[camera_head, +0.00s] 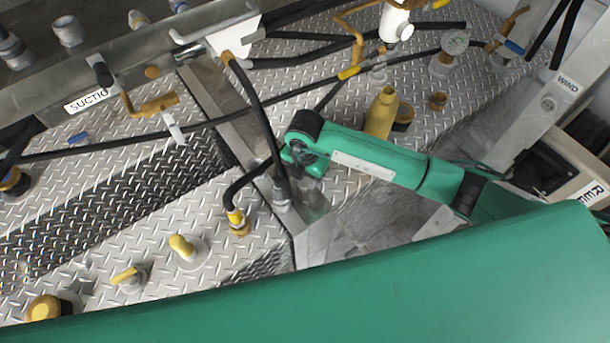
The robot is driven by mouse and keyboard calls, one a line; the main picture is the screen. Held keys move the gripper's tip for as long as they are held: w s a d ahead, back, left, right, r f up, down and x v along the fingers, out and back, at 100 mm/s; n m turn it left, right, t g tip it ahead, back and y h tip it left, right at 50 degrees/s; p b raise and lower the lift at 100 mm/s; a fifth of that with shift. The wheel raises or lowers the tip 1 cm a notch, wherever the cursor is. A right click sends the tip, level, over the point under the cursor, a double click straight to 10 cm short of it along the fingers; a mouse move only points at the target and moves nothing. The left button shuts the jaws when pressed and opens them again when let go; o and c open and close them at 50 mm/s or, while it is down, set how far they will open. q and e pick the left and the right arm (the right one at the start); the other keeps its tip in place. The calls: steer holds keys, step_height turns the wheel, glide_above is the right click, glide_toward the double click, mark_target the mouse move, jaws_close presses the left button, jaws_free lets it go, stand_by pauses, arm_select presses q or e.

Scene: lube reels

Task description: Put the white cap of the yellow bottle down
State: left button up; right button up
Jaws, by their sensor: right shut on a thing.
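The yellow bottle (381,113) stands upright on the diamond-plate deck, behind my right forearm, which hides its lower part. No white cap shows on its neck. My right arm comes in from the right, and its wrist bends down left of the bottle. My right gripper (312,196) points down there, faint and blurred, over the deck edge. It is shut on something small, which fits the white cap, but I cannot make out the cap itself. My left gripper is not in view.
A black hose (258,115) with a metal end hangs just left of my right gripper. Yellow-handled fittings (183,247) stand on the lower-left deck. A brass-coloured fitting (437,101) stands right of the bottle. A grey gap in the deck lies below my gripper.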

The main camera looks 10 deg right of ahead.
mark_target(305, 181)
steer(key=o, duration=1)
steer(key=shift+c, duration=0.2)
steer(key=shift+r, duration=0.2)
step_height(305, 181, up, 12)
steer(key=b, duration=0.3)
steer(key=shift+f, duration=0.1)
